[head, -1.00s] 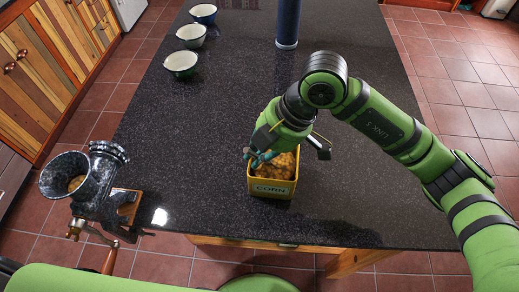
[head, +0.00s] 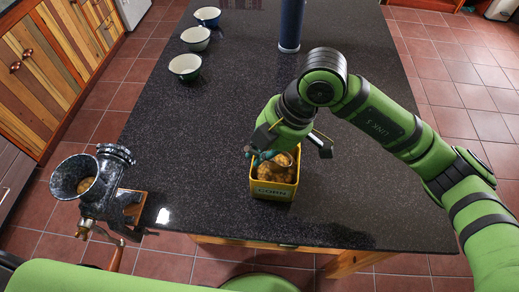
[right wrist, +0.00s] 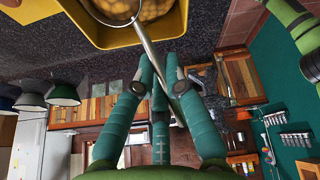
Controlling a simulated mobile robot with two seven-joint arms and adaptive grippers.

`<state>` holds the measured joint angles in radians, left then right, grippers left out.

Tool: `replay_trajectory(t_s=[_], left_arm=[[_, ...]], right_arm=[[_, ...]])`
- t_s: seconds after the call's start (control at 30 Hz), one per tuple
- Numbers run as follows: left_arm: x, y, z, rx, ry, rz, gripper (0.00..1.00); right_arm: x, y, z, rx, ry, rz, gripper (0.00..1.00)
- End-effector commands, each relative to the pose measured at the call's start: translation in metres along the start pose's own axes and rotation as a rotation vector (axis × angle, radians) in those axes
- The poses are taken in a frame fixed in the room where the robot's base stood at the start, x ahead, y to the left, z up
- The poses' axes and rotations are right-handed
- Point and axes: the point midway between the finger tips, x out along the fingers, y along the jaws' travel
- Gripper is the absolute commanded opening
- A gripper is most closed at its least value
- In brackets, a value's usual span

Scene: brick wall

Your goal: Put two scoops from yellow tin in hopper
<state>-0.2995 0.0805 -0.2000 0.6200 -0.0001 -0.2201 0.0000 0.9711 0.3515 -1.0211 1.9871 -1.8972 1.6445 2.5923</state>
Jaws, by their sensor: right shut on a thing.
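The yellow tin (head: 274,194), marked CORN, stands on the dark counter near its front edge and holds golden corn. My right gripper (head: 262,158) is over the tin's left rear side, its fingers shut on the scoop's handle. In the right wrist view the metal scoop (right wrist: 151,52) runs from my right gripper (right wrist: 158,72) to a round bowl over or in the tin; how deep it sits I cannot tell. The bowl looks filled with corn. The hopper (head: 74,176) is the speckled funnel of a grinder at the left, with some yellowish matter inside. My left gripper is out of view.
Three enamel cups, one of them nearest (head: 185,67), stand in a row at the counter's back left. A tall blue cylinder (head: 291,25) stands at the back. The grinder's crank (head: 117,257) hangs over the front left edge. The counter between tin and grinder is clear.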

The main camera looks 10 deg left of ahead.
Motion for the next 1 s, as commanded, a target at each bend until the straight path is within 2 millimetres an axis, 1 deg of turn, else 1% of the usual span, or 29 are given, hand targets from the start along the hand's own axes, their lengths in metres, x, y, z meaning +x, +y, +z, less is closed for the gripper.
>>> replay_trajectory(t_s=[0.03,0.73,1.0], left_arm=[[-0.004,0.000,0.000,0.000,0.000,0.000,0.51],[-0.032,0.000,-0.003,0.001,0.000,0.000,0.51],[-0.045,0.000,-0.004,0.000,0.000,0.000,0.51]], right_arm=[[-0.005,0.001,-0.003,-0.002,-0.002,0.001,0.00],[-0.035,0.004,-0.020,-0.007,-0.032,0.005,0.00],[-0.043,0.005,-0.032,-0.023,-0.113,0.016,0.00]])
